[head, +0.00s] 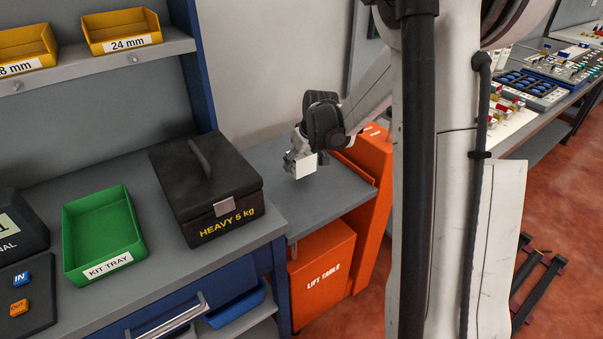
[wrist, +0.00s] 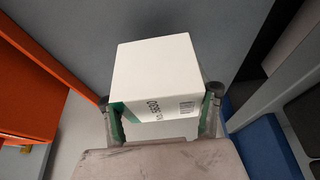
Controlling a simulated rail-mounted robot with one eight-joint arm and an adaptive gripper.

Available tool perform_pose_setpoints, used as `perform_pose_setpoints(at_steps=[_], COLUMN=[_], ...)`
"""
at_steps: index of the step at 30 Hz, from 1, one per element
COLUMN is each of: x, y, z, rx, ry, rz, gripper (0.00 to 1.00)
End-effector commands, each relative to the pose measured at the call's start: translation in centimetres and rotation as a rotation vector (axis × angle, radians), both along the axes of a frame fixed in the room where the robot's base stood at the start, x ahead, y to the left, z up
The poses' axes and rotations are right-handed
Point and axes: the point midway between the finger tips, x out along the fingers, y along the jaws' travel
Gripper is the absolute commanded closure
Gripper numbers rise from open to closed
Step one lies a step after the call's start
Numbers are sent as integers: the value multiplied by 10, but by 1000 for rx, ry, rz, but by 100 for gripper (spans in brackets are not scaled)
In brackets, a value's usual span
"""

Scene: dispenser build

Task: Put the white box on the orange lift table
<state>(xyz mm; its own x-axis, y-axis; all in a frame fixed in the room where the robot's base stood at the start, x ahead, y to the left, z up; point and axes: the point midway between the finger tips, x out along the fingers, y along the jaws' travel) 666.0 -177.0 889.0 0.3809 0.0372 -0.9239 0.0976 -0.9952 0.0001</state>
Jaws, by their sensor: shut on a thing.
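My gripper (head: 296,159) is shut on the white box (head: 306,166). In the wrist view the white box (wrist: 158,72) sits between the two fingers of my gripper (wrist: 160,108), with a green patch and dark print on its near side. The lift table (head: 323,276) has an orange body, an orange column at its right and a flat grey top (head: 338,197). The box appears over this grey top; I cannot tell whether it touches it. My arm hides part of the lift table's back.
A black case marked "HEAVY 5 kg" (head: 203,183) stands on the workbench (head: 165,272) just left of the lift table. A green kit tray (head: 101,228) is farther left. Yellow bins (head: 122,30) sit on a shelf above. The grey top around the box looks clear.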

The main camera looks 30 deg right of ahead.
Motion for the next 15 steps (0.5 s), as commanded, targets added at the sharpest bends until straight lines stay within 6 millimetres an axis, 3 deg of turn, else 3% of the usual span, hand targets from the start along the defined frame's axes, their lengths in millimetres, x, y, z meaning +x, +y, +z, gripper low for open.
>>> perform_pose_setpoints(at_steps=[7, 15], x=[-3, -3], y=[-7, -7], z=[-12, -44], rx=[0, 0], ry=[0, 0], rz=[0, 0], gripper=[81, 81])
